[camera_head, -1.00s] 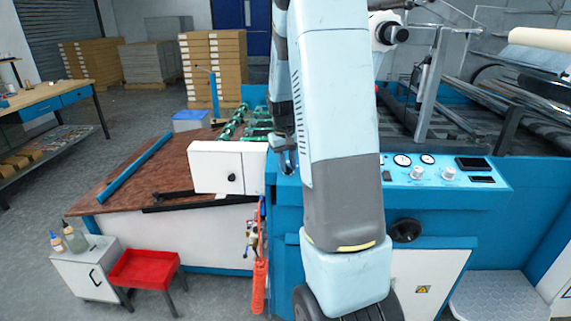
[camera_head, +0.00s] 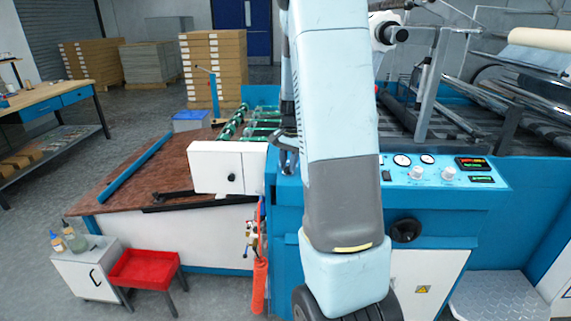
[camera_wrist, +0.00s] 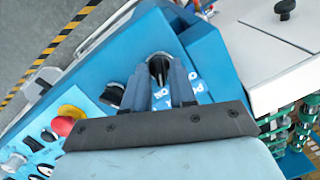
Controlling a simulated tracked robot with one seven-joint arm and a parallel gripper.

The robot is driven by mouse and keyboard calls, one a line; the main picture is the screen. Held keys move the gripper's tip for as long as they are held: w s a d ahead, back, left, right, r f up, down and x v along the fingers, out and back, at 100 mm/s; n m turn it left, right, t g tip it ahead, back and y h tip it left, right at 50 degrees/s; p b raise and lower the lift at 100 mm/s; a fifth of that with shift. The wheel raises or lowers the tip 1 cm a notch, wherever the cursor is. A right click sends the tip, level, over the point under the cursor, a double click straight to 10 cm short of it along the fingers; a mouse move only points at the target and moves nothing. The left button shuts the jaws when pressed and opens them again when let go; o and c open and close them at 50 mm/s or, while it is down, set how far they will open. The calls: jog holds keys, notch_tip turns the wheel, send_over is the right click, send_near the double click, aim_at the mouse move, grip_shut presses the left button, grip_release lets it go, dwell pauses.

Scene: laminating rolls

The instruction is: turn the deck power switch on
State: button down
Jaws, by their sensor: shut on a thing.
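The deck power switch (camera_wrist: 158,65) is a black rotary knob on the blue panel (camera_wrist: 120,65) in the wrist view. White lettering around it includes "ON"; the rest is partly covered. My gripper (camera_wrist: 159,74) is shut on the knob, one dark finger on each side of it. The knob's exact pointing direction is hard to tell between the fingers. In the head view my arm hides the switch. The displays (camera_head: 473,164) on the right of the console are lit with red and green figures.
A red push button (camera_wrist: 64,125) on a yellow base and several gauges and knobs lie left of my gripper in the wrist view. A white box (camera_head: 215,168) stands left of my arm. A black handwheel (camera_head: 405,231) sits on the machine's front.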

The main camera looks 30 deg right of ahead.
jog(key=shift+a+m, duration=0.2)
jog(key=shift+m, duration=0.3)
jog(key=c, duration=1.2)
grip_release()
jog(key=shift+w, duration=0.1)
jog(key=shift+c, duration=0.2)
jog(key=shift+o, duration=0.2)
jog(key=shift+d, duration=0.1)
notch_tip(320, 180, up, 14)
jog(key=s, duration=0.1)
jog(key=shift+s+d+f, duration=0.15)
jog(key=shift+d+f, duration=0.1)
jog(key=shift+d, duration=0.05)
